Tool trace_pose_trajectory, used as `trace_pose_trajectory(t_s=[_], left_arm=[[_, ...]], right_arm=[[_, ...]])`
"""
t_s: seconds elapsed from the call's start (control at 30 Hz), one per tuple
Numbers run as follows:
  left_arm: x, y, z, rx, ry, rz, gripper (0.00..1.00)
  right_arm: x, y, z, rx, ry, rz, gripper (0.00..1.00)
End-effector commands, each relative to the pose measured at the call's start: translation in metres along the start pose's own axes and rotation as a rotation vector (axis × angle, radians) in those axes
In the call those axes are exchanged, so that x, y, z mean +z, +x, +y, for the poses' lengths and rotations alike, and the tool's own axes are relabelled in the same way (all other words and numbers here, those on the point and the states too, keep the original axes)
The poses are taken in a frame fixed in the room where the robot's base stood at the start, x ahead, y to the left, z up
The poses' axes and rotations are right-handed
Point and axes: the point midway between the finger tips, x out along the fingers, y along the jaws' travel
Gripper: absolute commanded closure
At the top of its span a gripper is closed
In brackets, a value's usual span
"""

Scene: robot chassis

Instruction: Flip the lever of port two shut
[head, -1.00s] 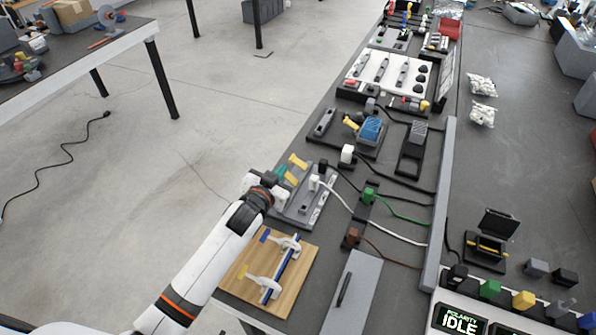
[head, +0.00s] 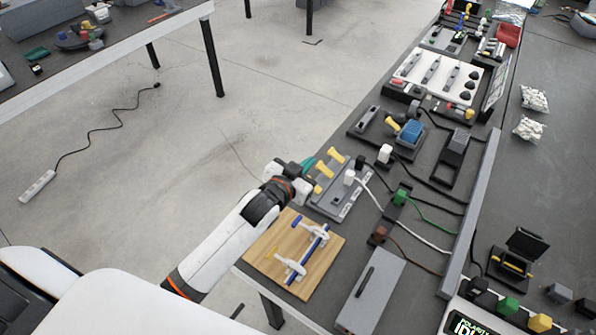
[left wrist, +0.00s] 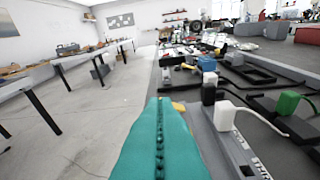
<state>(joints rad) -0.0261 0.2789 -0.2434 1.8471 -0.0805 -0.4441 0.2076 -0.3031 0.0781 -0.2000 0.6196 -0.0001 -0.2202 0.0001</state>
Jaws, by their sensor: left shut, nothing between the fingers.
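The grey port block (head: 347,207) lies near the bench's left edge, with yellow levers on its left side. The far lever (head: 337,155) and middle lever (head: 325,169) stick up at a slant; the near lever (head: 317,188) is partly hidden by my arm. A white plug (head: 349,177) and a black plug (head: 360,162) sit at the block. My left gripper (head: 308,167), with teal fingers, is shut and empty just left of the levers. In the left wrist view the shut fingers (left wrist: 160,140) hide most of the levers; one yellow tip (left wrist: 180,106) shows. Port numbers are unreadable.
A wooden board with blue-and-white clamps (head: 293,255) lies just nearer than the block. Green (head: 400,197) and brown (head: 380,233) plugs with cables stand to the right. A grey box (head: 370,290) is at the front. Open floor lies left of the bench.

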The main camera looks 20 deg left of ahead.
Motion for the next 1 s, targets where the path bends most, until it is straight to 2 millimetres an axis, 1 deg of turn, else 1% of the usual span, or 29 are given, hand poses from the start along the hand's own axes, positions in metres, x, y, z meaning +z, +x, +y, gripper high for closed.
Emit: trace_pose_trajectory(t_s=[0.03,0.1,0.2,0.3,0.43,1.0], left_arm=[[-0.002,-0.010,0.000,-0.001,0.001,0.001,1.00],[-0.001,-0.021,0.000,-0.001,0.001,0.000,1.00],[-0.001,-0.032,0.001,0.000,0.000,0.001,1.00],[-0.001,-0.038,0.001,0.000,0.000,0.001,1.00],[0.000,-0.041,0.001,0.000,0.001,0.000,1.00],[0.000,-0.041,0.001,0.000,0.000,0.000,1.00]], right_arm=[[0.001,0.002,0.000,0.000,0.000,-0.001,1.00],[0.002,0.003,-0.001,-0.001,0.000,-0.003,1.00],[0.004,0.004,-0.001,-0.001,0.000,-0.005,1.00],[0.003,0.005,-0.001,-0.001,0.000,-0.005,1.00],[0.003,0.005,-0.001,-0.001,0.000,-0.005,1.00],[0.003,0.004,-0.003,-0.004,-0.001,-0.005,1.00]])
